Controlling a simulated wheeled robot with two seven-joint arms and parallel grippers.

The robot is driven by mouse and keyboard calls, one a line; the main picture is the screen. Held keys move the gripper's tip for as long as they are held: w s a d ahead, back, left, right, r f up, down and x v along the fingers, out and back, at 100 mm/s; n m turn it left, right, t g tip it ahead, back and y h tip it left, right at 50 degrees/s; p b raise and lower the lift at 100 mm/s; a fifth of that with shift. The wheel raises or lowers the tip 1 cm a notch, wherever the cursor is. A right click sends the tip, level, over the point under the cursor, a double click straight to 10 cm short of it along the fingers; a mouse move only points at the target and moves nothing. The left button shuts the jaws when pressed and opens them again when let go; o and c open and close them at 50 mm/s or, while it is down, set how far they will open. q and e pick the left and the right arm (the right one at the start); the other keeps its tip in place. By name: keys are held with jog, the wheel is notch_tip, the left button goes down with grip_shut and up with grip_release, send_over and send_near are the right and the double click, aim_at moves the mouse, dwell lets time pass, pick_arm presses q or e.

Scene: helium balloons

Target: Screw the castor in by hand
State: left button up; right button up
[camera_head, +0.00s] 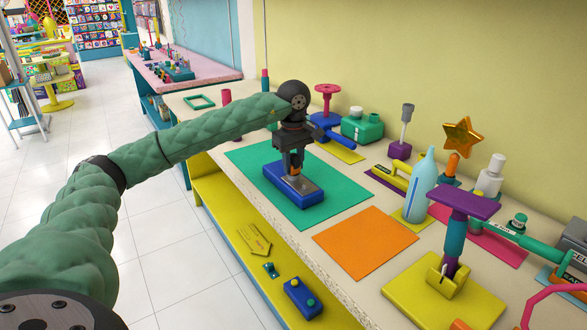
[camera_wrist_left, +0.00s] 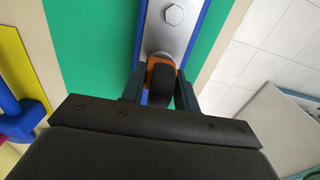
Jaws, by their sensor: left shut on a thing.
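The castor (camera_wrist_left: 160,84), with an orange fork and a black wheel, is between the fingers of my left gripper (camera_head: 291,166). The gripper is shut on it and points down. Only a bit of orange of the castor shows in the head view. Below it is a blue block (camera_head: 283,191) with a grey metal plate (camera_head: 307,186) on top. In the wrist view the castor stands at the near end of the plate, and a hex bolt head (camera_wrist_left: 173,14) shows farther along it. The castor's stem is hidden, so I cannot tell how deep it sits. My right gripper is out of view.
The block rests on a green mat (camera_head: 248,160), with a bare orange mat (camera_head: 365,243) to its right. Behind stand a green box (camera_head: 362,128) and a blue bottle (camera_head: 420,188). A purple-topped stand (camera_head: 455,232) is at front right. A yellow shelf (camera_head: 225,205) runs below the table edge.

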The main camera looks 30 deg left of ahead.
pick_arm(q)
jog(key=m+b, duration=0.2)
jog(key=m, duration=0.2)
jog(key=shift+m, duration=0.6)
jog(key=shift+w+m+b, duration=0.1)
jog(key=shift+m+b, duration=0.25)
jog(key=shift+m, duration=0.25)
jog(key=shift+a+m+b, duration=0.2)
jog(key=shift+m+b, duration=0.15)
jog(key=shift+m, duration=0.75)
jog(key=o, duration=1.1)
jog(key=shift+s, duration=0.2)
jog(key=shift+f, duration=0.15)
jog(key=shift+o, duration=1.2)
jog(key=o, duration=0.7)
jog(key=shift+f, duration=0.1)
